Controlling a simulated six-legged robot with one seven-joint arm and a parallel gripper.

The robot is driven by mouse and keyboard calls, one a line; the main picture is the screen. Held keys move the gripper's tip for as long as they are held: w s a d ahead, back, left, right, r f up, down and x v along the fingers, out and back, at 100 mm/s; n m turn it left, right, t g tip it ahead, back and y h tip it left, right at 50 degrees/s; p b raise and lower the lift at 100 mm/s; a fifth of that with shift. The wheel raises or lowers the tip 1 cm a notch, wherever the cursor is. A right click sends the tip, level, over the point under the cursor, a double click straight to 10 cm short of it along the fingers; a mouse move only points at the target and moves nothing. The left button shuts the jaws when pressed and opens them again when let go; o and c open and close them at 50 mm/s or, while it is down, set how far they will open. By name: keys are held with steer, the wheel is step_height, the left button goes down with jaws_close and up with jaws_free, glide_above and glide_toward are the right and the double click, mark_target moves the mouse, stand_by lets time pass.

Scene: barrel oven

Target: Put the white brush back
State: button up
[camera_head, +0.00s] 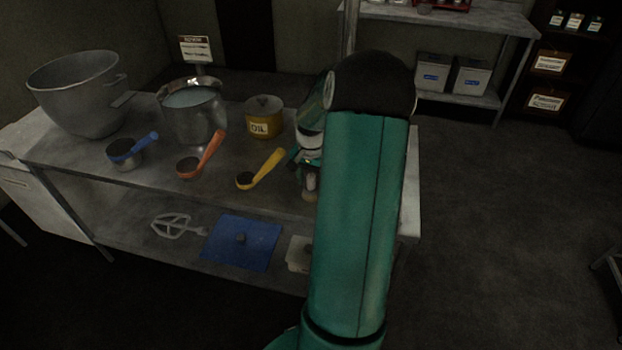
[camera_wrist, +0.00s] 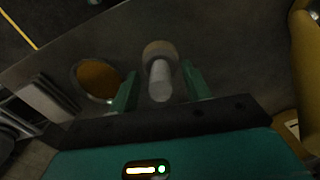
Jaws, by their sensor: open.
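My gripper (camera_head: 308,168) is over the right part of the metal table (camera_head: 75,160), partly hidden behind my arm in the head view. In the wrist view my gripper (camera_wrist: 160,88) is open, with one green finger on each side of a pale, upright-looking handle with a tan end (camera_wrist: 160,50). This looks like the white brush; its pale and tan lower part (camera_head: 310,184) shows just below the gripper in the head view. The fingers appear apart from it. Its bristles cannot be made out.
On the table stand a large bowl (camera_head: 75,95), a metal pot (camera_head: 193,122), an oil tin (camera_head: 264,122), and blue (camera_head: 128,150), orange (camera_head: 200,158) and yellow (camera_head: 260,170) scoops. The lower shelf holds a paddle (camera_head: 178,226), a blue cloth (camera_head: 240,250) and a white container (camera_head: 298,254).

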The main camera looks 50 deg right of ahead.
step_height(320, 180, up, 12)
steer(key=w+a+r+n+h, duration=0.1)
steer(key=w+a+r+n, duration=0.15)
steer(key=a, duration=0.35)
steer(key=w+a+r+n, duration=0.1)
steer(key=a+r, duration=0.3)
steer(key=a, duration=0.2)
steer(key=s+a+r+n+t, duration=0.2)
steer(key=a+r+n, duration=0.1)
steer(key=a, duration=0.7)
steer(key=s+a+r+n+t, duration=0.2)
steer(key=a+r+n, duration=0.15)
steer(key=a, duration=0.65)
steer(key=s+a+f+n+t+y, duration=0.1)
steer(key=s+a+n, duration=0.3)
steer(key=s+a, duration=0.3)
steer(key=shift+a+f+n+t, duration=0.3)
steer(key=shift+a+n, duration=0.1)
steer(key=shift+a, duration=0.8)
steer(key=shift+o, duration=0.2)
